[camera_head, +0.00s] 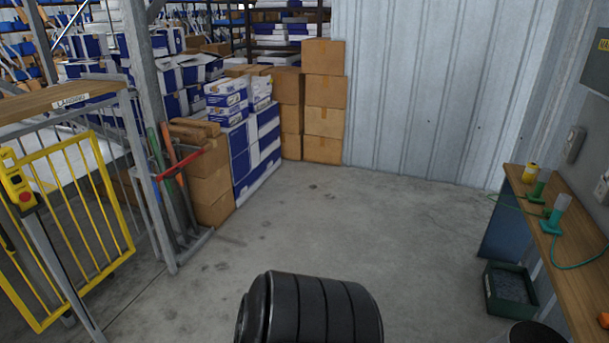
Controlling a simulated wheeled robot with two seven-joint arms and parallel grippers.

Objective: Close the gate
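The yellow barred gate (93,172) is at the left of the head view, low down near the floor. It stands at a slant beside a grey metal railing (135,155) with a wooden top board. Its left part is partly hidden by a grey post (58,262) carrying a yellow control box (17,182) with a red button. The hinges and latch cannot be made out, and the frame does not clearly show how far the gate is swung. Neither of my grippers is in view.
Tools lean in a rack (180,215) right of the gate. Stacked cardboard boxes (323,100) and blue-white boxes (255,150) stand behind. A workbench (560,250) is at the right, with a dark bin (510,290) beside it. The middle concrete floor (330,225) is clear.

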